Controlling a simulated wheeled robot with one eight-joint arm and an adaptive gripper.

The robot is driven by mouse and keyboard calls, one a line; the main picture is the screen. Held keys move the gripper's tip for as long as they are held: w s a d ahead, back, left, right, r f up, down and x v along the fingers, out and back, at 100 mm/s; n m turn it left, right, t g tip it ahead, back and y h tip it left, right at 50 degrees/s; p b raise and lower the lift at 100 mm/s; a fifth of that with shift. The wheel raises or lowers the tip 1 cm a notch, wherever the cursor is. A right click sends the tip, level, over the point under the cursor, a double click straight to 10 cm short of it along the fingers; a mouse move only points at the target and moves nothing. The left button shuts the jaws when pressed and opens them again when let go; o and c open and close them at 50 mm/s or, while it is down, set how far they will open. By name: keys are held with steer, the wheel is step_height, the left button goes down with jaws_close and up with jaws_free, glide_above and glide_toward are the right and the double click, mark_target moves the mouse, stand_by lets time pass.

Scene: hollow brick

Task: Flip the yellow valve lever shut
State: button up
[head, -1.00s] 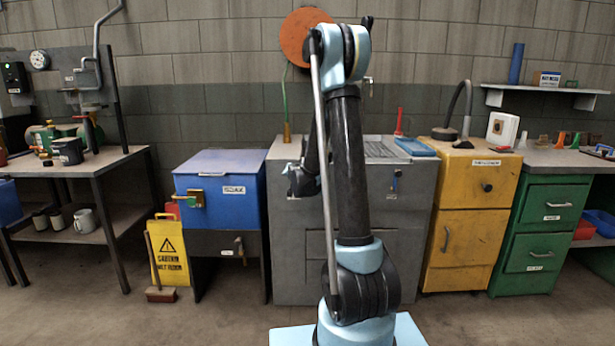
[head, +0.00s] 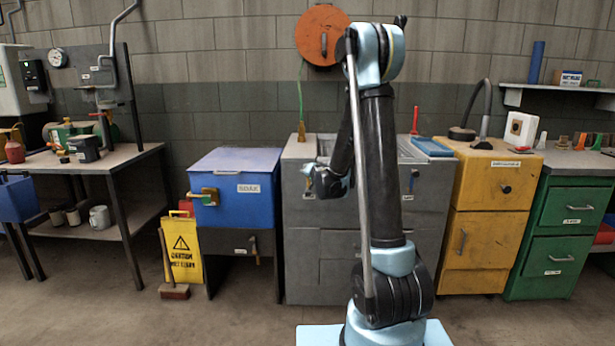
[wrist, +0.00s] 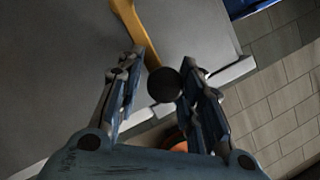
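In the wrist view a yellow lever (wrist: 138,30) runs down from the top edge against a grey surface. A dark round knob (wrist: 163,85) appears at its lower end. My gripper (wrist: 163,60) is open, with one finger on each side of the knob in the picture; I cannot tell whether either touches it. In the head view my gripper (head: 318,180) is in front of the grey cabinet (head: 325,240), near its upper left part.
A yellow cabinet (head: 490,200) stands right. The floor in front is clear.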

steer(key=shift+o, duration=0.5)
steer(key=shift+s, duration=0.1)
steer(key=v, duration=1.1)
steer(key=shift+s+r, duration=0.15)
steer(key=shift+s, duration=0.2)
steer(key=shift+d, duration=0.1)
steer(key=s+d+f+n+g+h, duration=0.1)
steer(key=s+d+f+n+g, duration=0.1)
steer(key=s, duration=1.2)
steer(key=s+d+f+n+g+h, duration=0.1)
steer(key=s+d+f+g, duration=0.3)
steer(key=s, duration=1)
steer(key=s+d+f+n+g, duration=0.3)
steer(key=s+d+g, duration=0.3)
steer(key=s, duration=0.8)
steer(key=shift+s+f+h, duration=0.2)
steer(key=shift+f+h, duration=0.2)
steer(key=shift+f, duration=0.1)
